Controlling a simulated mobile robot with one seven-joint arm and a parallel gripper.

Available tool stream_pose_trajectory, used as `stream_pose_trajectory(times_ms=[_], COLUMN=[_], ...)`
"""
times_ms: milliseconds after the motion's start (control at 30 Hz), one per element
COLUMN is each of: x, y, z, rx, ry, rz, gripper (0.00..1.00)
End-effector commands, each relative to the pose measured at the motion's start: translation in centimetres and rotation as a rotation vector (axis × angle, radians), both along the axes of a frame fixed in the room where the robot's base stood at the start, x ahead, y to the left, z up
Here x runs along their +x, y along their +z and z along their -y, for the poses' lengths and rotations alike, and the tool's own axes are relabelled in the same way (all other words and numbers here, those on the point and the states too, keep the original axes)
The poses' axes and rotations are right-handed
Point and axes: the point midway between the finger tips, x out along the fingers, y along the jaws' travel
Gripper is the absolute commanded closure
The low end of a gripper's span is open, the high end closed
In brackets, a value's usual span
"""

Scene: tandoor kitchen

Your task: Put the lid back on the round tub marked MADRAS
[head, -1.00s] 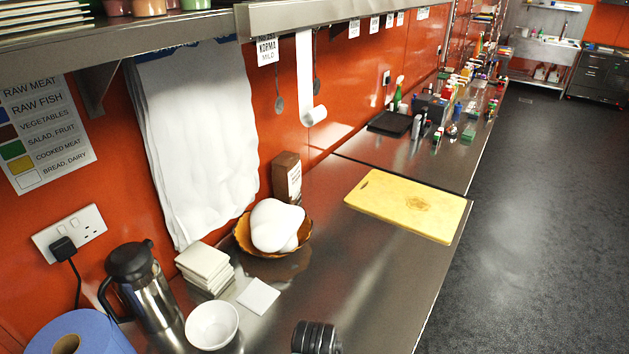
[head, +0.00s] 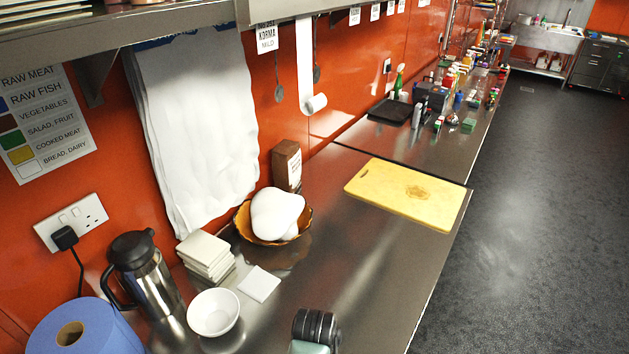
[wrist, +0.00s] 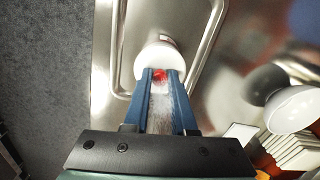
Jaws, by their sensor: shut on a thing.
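In the wrist view my gripper (wrist: 160,76) has its two blue fingers close together on a small red part, which looks like the knob of a white round lid (wrist: 158,56). The lid shows just beyond the fingertips, over bare metal; its underside is hidden. I cannot tell its height above the metal. My gripper's fingers are not visible in the head view; only a dark piece of my arm shows at its bottom edge. I cannot make out a tub marked MADRAS in either view.
On the steel counter (head: 345,255) stand a white bowl (head: 213,313), stacked white tiles (head: 205,257), a steel jug (head: 150,280), a blue roll (head: 95,335), a basket (head: 243,222) with white contents and a yellow board (head: 410,192). Clear metal lies before the board.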

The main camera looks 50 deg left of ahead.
Motion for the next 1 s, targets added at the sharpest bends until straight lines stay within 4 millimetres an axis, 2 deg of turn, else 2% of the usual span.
stream_pose_trajectory(times_ms=[900, 933, 1000], x=[0.06, 0.05, 0.05], y=[-0.02, -0.02, -0.02], z=[-0.01, 0.00, 0.00], rx=[0.000, 0.000, 0.000], ry=[-0.001, -0.001, -0.001], rz=[0.001, 0.001, 0.001], gripper=[1.00, 0.71, 0.58])
